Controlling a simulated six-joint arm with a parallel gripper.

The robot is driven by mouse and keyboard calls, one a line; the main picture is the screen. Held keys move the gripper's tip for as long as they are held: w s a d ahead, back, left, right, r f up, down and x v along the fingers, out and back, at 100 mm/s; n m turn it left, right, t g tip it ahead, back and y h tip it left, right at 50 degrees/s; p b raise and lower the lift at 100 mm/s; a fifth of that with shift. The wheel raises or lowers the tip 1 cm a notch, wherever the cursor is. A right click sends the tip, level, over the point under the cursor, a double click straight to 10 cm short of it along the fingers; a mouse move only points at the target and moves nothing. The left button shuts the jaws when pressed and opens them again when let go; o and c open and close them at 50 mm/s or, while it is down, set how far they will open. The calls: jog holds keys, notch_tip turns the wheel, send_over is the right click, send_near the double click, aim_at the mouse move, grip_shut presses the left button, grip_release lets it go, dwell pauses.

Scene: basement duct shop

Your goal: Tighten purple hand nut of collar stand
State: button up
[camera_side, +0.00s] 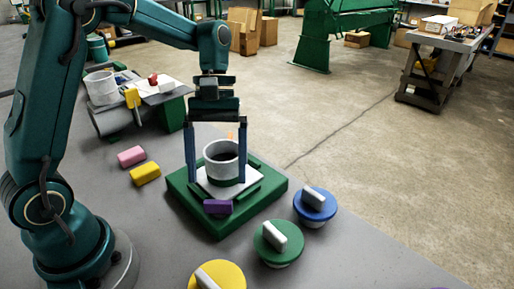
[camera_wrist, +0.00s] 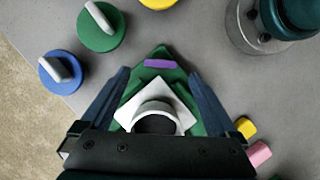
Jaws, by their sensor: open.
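The collar stand (camera_side: 180,195) is a green square base on the grey bench, with a white plate (camera_side: 250,183) and a pale grey open collar (camera_side: 221,165) standing upright on it. The purple hand nut (camera_side: 217,207) is a small block at the stand's near edge. It also shows in the wrist view (camera_wrist: 160,63), beyond the collar (camera_wrist: 157,108). My gripper (camera_side: 216,181) points down over the stand, open, one finger on each side of the collar. In the wrist view my gripper (camera_wrist: 157,73) has its fingertips near the purple nut's level, apart from it. Nothing is between the fingers' tips but the stand.
Blue (camera_side: 315,205), green (camera_side: 278,242) and yellow (camera_side: 218,275) round knobbed lids lie on the near side. Pink (camera_side: 131,156) and yellow (camera_side: 145,174) blocks lie left of the stand. A grey bucket (camera_side: 101,88) and a loaded block stand (camera_side: 150,108) are farther back.

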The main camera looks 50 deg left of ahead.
aim_at(217, 202)
jog(key=shift+x, duration=2.6)
jog(key=shift+a, duration=0.1)
jog(key=c, duration=1.4)
